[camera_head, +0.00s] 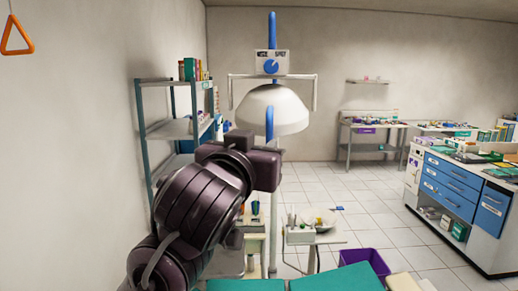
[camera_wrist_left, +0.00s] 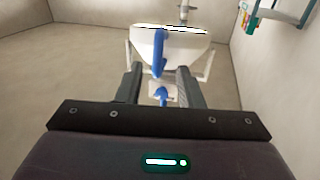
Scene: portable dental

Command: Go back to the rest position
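My left arm rises from the lower left of the head view, and its dark gripper body (camera_head: 265,168) is just below the white dome lamp (camera_head: 285,105). In the left wrist view the two fingers of my left gripper (camera_wrist_left: 158,88) stand apart with nothing held between them. The lamp (camera_wrist_left: 185,45) and its blue handle (camera_wrist_left: 160,52) show beyond the fingertips, and the handle lines up with the gap. In the head view the fingertips cannot be made out clearly. My right gripper is in neither view.
A metal shelf (camera_head: 167,130) stands along the left wall. A dental unit with a small tray (camera_head: 325,238) is below the lamp, near a purple bin (camera_head: 365,262). A teal surface (camera_head: 335,280) lies at the front. Blue-drawered cabinets (camera_head: 455,190) stand right, with open floor between.

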